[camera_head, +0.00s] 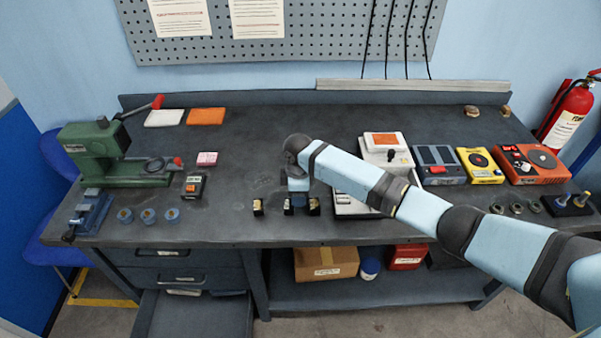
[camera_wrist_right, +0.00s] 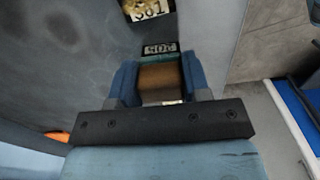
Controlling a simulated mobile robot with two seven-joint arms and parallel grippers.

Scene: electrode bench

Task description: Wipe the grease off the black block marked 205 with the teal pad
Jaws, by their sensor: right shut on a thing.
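In the head view three small dark blocks with gold-coloured tops stand in a row near the bench front: left (camera_head: 258,207), middle (camera_head: 288,207) and right (camera_head: 314,206). My right gripper (camera_head: 298,189) points down over the middle one. In the right wrist view my right gripper (camera_wrist_right: 160,82) is shut on a brown-backed pad (camera_wrist_right: 160,77) with a teal edge. Just past the teal edge shows a black block with an upside-down label (camera_wrist_right: 160,48) that seems to read 205. The pad hides the rest of this block, so contact and grease cannot be told. My left gripper is out of view.
Another labelled block (camera_wrist_right: 148,10) stands just beyond. A white instrument (camera_head: 385,152) is under and behind my right forearm. A black meter (camera_head: 194,185), several blue cups (camera_head: 148,215) and a green press (camera_head: 95,150) stand left. The bench between meter and blocks is clear.

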